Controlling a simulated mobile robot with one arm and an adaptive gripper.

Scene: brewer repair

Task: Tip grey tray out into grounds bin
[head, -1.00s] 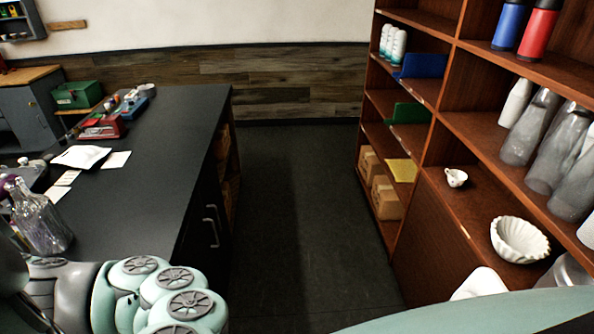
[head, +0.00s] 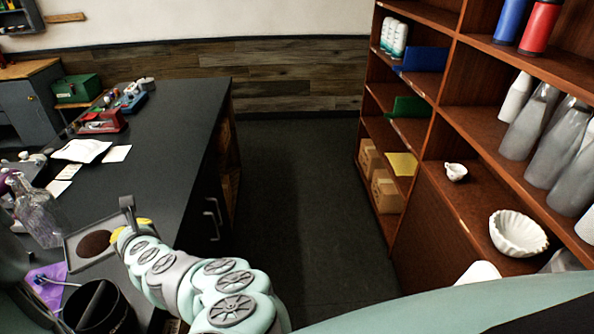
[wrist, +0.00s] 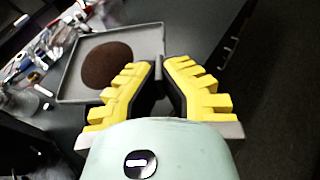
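The grey tray (head: 74,262) is at the left in the head view, beside a glass bottle. It looks roughly level, with a round dark-brown patch of grounds (head: 94,244) in it. The tray (wrist: 70,80) and grounds (wrist: 107,65) also show in the wrist view. My gripper (head: 130,226) has its yellow fingers closed in around an upright grey tab on the tray's right side; in the wrist view the fingertips (wrist: 160,66) meet at this tab. A black round bin (head: 124,312) with a bar across its mouth stands nearer the camera, below the tray in the picture. Its inside is dark.
A clear bottle (head: 38,212) stands left of the tray, and a purple cloth (head: 45,283) lies by the bin. White papers (head: 80,150) and a red device (head: 103,121) are farther along the black counter (head: 165,140). Shelves (head: 440,190) stand right, across a clear aisle.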

